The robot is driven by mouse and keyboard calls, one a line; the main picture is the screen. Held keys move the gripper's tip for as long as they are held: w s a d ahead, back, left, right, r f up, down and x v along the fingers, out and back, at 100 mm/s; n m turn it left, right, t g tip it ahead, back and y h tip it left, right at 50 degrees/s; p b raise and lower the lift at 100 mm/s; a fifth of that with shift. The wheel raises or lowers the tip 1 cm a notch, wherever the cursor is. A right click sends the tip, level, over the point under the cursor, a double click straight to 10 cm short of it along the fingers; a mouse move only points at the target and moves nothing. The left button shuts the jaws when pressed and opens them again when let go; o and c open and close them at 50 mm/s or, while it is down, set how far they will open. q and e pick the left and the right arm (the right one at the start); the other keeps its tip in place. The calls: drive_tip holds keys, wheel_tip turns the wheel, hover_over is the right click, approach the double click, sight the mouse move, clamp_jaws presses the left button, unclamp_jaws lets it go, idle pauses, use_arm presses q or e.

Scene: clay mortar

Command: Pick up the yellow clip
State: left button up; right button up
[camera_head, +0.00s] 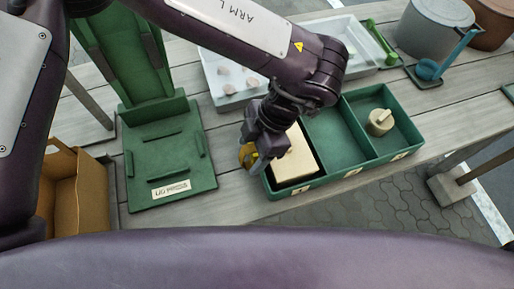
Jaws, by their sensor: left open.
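My left arm, marked "ARM L", reaches in from the upper left, and its dark left gripper (252,158) points down over the left edge of the green compartment box. The gripper is open. A small yellow piece, which looks like the yellow clip (246,155), shows right at its fingertips, beside the box's left wall. The gripper hides part of it, and I cannot tell whether the fingers touch it. My right gripper is not in view.
The green box (335,178) holds a cream block (296,160) at left and a round knobbed piece (380,121) at right; its middle compartment looks empty. A green stand (168,160) is at left, a pale tray (215,70) behind, and pots (435,30) at back right.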

use_arm(q)
drive_tip(key=c, duration=1)
drive_tip(key=shift+o, duration=0.2)
drive_tip(key=shift+r, duration=0.1)
drive_tip(key=shift+w+r, duration=0.1)
drive_tip(key=shift+r, duration=0.55)
wheel_tip(320, 180, up, 18)
drive_tip(key=p, duration=0.3)
wheel_tip(320, 180, up, 5)
drive_tip(key=p, duration=0.6)
hover_over(252, 149)
drive_tip(key=shift+w, duration=0.15)
